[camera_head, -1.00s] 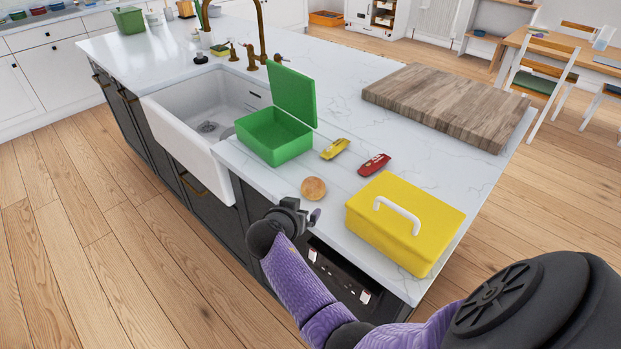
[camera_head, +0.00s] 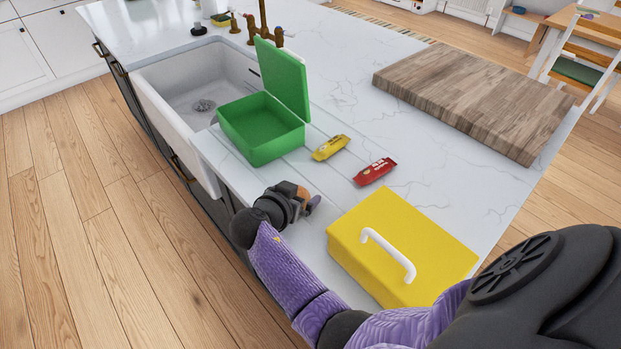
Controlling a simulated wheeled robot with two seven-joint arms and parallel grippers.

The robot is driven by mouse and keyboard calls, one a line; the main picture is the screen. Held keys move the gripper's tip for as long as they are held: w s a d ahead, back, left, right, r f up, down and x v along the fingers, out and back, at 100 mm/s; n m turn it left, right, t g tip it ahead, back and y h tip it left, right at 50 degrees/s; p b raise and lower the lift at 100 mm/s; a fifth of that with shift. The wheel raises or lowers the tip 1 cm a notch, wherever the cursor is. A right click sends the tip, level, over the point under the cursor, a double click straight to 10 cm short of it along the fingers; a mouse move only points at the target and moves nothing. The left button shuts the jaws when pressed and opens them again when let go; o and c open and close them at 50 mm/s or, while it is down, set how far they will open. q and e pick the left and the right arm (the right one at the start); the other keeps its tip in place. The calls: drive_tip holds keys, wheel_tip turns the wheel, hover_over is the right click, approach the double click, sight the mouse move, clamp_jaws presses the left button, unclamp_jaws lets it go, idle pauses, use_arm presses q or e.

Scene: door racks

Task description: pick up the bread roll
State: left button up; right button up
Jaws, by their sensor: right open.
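The bread roll (camera_head: 288,187) is round and golden brown and sits on the white counter near its front edge. Most of it is hidden behind my right gripper (camera_head: 305,200). The right gripper is open, with its fingers at the roll; I cannot tell whether they touch it. My right arm reaches in from the lower right. My left gripper is not in view.
An open green box (camera_head: 262,133) stands behind the roll, beside the white sink (camera_head: 190,90). A yellow box with a white handle (camera_head: 430,240) stands at the right. A wooden board (camera_head: 480,95) lies farther back.

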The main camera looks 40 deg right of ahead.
drive_tip(key=shift+w+f, duration=0.1)
drive_tip(key=shift+a, duration=0.25)
drive_tip(key=c, duration=0.9)
